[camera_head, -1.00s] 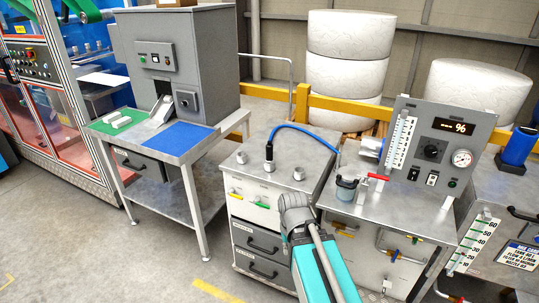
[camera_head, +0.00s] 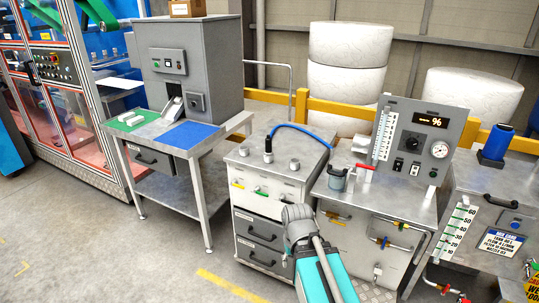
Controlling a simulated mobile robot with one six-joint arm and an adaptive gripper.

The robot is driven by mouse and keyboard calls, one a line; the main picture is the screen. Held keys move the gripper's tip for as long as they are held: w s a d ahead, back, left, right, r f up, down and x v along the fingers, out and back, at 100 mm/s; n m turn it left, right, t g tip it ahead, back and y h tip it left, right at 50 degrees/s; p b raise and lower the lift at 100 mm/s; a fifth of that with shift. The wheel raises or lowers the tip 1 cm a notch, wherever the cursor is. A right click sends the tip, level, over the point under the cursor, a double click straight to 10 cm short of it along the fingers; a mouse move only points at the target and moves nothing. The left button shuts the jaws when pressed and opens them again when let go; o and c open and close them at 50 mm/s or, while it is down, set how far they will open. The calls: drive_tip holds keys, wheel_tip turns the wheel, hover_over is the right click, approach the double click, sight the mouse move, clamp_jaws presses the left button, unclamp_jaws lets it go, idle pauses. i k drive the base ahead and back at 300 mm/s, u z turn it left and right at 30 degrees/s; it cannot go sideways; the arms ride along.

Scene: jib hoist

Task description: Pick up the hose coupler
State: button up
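A dark upright coupler (camera_head: 268,150) stands on the left part of the grey cabinet's top (camera_head: 279,170). A blue hose (camera_head: 300,128) rises from it and arches right toward the bench with the gauge panel. I take this dark end piece to be the hose coupler. My arm, teal with a grey rounded end, reaches up from the bottom middle, in front of the cabinet's drawers. Its visible end is lower in the picture than the coupler and apart from it. I cannot make out gripper fingers; they are out of view or hidden behind the arm.
Short metal fittings (camera_head: 295,164) stand near the coupler. To the right is a bench with a grey cup (camera_head: 337,178), a red-handled valve (camera_head: 364,168) and a gauge panel (camera_head: 409,150). To the left is a table with a blue mat (camera_head: 188,135). The foreground floor is open.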

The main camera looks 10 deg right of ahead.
sight(268, 152)
drive_tip(key=k, duration=0.1)
drive_tip(key=z, duration=0.1)
drive_tip(key=i, duration=1.15)
drive_tip(key=u, duration=0.1)
